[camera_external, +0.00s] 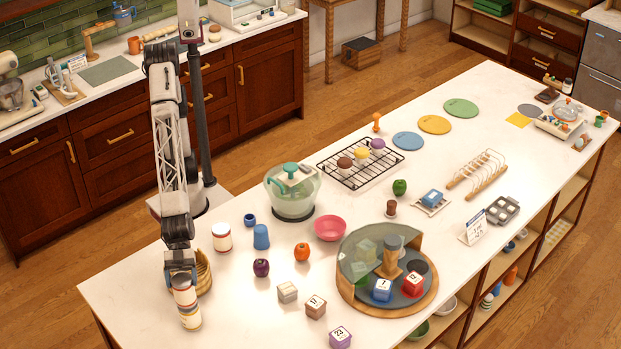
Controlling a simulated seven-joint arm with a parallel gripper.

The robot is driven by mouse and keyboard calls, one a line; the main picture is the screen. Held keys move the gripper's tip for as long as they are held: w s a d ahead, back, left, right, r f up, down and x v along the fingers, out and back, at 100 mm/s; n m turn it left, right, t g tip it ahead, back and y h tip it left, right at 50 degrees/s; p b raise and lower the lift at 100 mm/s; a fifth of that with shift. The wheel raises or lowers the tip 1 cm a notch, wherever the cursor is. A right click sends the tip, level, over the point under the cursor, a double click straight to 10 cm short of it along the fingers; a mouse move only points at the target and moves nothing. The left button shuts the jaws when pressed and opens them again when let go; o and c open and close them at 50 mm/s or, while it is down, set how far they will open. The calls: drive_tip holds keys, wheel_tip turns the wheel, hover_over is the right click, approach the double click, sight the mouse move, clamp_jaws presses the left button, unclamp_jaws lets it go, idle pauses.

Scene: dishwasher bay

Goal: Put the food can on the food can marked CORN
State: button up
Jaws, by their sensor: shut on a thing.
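My gripper (181,272) is at the front left of the island counter, pointing down. It is shut on a food can (184,286) with a pale label. A second food can (190,318) stands upright on the counter directly below, and the held can overlaps its top in the picture. I cannot tell whether the two cans touch or a small gap remains. No lettering on the cans is readable, so I cannot tell which is marked CORN.
A blue cup (261,237), a dark purple fruit (261,267) and an orange-red fruit (302,252) stand to the right. A round turntable (377,309) holds blocks. Counter between the cans and the small blocks is clear.

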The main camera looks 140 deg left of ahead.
drive_tip(key=shift+f, duration=0.6)
drive_tip(key=shift+f, duration=0.1)
drive_tip(key=o, duration=1.2)
drive_tip(key=shift+f, duration=0.1)
drive_tip(key=shift+v, duration=1.05)
drive_tip(key=v, duration=1)
